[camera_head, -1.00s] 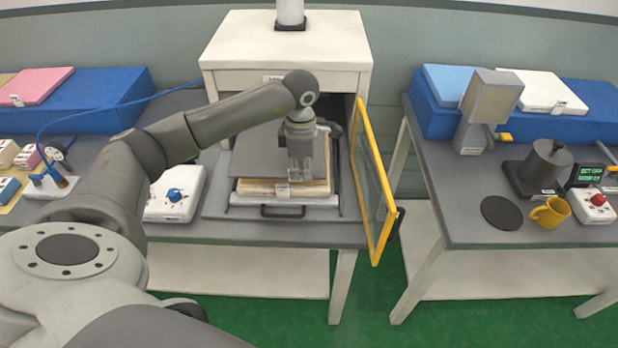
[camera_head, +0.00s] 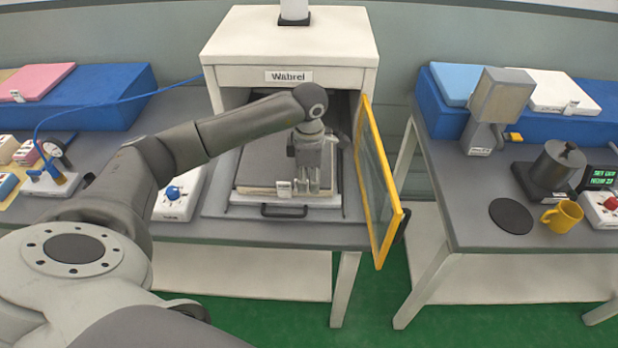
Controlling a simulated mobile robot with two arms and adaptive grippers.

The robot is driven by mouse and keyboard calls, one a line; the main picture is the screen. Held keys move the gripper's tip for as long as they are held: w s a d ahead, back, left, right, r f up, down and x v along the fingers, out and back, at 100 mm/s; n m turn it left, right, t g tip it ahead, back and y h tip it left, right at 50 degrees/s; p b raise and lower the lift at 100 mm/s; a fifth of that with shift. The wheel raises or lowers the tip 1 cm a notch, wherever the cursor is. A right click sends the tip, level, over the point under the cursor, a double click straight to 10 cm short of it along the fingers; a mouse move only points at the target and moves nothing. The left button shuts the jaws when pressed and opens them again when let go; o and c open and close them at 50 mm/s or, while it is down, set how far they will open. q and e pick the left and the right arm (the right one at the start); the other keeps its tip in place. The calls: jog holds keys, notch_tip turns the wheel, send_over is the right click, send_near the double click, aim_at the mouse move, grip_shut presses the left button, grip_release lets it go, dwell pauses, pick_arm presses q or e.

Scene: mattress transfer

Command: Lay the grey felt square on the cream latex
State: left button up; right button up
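The grey felt square (camera_head: 262,160) lies over the cream latex block inside the open-fronted white cabinet, with only a thin cream front edge (camera_head: 255,190) showing under it. A small white tag (camera_head: 284,187) shows at the front edge. The stack rests on a white drawer-like tray (camera_head: 258,200) with a dark handle. My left gripper (camera_head: 310,188) points down at the front right part of the felt. Its fingers hide that corner, and I cannot tell whether they are closed on the felt. My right gripper is out of view.
A yellow-framed glass door (camera_head: 385,205) stands open just right of my gripper. A white box with a blue knob (camera_head: 176,194) is to the left. The right table holds a black disc (camera_head: 510,216), a yellow mug (camera_head: 563,217) and a grey pot (camera_head: 556,165).

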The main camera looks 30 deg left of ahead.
pick_arm(q)
notch_tip(320, 180, up, 12)
jog(key=b, duration=0.2)
jog(key=shift+s+f, duration=0.1)
dwell(0.7)
